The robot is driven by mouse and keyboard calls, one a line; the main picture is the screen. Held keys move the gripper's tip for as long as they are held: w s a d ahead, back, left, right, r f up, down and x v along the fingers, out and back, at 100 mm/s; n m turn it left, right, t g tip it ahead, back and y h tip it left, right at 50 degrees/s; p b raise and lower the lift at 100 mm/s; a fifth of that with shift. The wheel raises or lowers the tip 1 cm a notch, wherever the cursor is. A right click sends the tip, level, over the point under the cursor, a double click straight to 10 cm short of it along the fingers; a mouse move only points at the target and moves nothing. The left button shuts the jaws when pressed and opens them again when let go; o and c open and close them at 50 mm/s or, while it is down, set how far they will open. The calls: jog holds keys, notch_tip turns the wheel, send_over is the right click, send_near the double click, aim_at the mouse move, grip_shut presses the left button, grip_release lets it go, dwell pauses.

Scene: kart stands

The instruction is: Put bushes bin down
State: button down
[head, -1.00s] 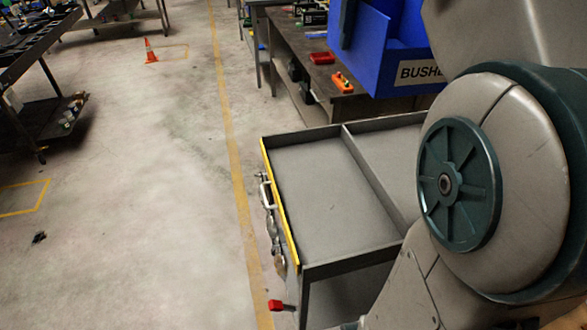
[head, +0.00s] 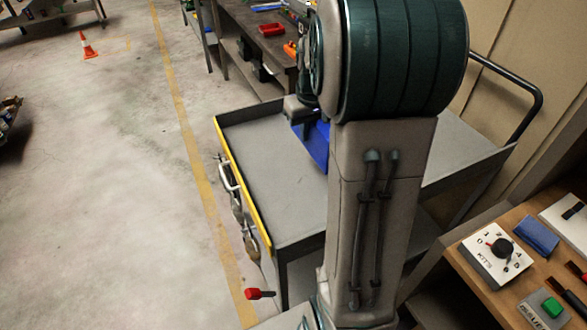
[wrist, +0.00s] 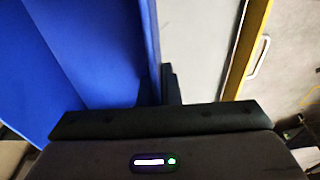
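The blue bushes bin (head: 318,143) shows in the head view as a small patch left of my arm, over the grey top of the kart (head: 262,160). My arm hides most of it, and its label is out of sight. I cannot tell whether its base touches the kart. In the wrist view the bin (wrist: 100,45) fills the left side. My gripper (wrist: 161,88) has its dark fingers on either side of the bin's wall and appears shut on it. The kart's grey surface and yellow edge show to the right.
The kart's left part is bare, with a yellow front edge. A workbench (head: 245,40) with a red tray (head: 272,29) stands behind. A wooden bench with a dial box (head: 495,252) is at lower right. An orange cone (head: 88,46) stands on open floor.

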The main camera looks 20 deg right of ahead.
jog(key=shift+w+a+f+p, duration=0.25)
jog(key=shift+w+a+f, duration=0.55)
jog(key=shift+a+f, duration=1.1)
jog(key=shift+w+a+f+p, duration=0.2)
jog(key=shift+w+a+f, duration=0.65)
jog(key=shift+a+f, duration=1.05)
jog(key=shift+w+a+f+p, duration=0.25)
jog(key=shift+w+a+f, duration=0.75)
jog(key=shift+f, duration=1.55)
jog(key=shift+s+a, duration=0.2)
jog(key=shift+f, duration=0.25)
jog(key=c, duration=1.6)
grip_release()
jog(key=shift+c, duration=0.2)
jog(key=shift+r, duration=0.1)
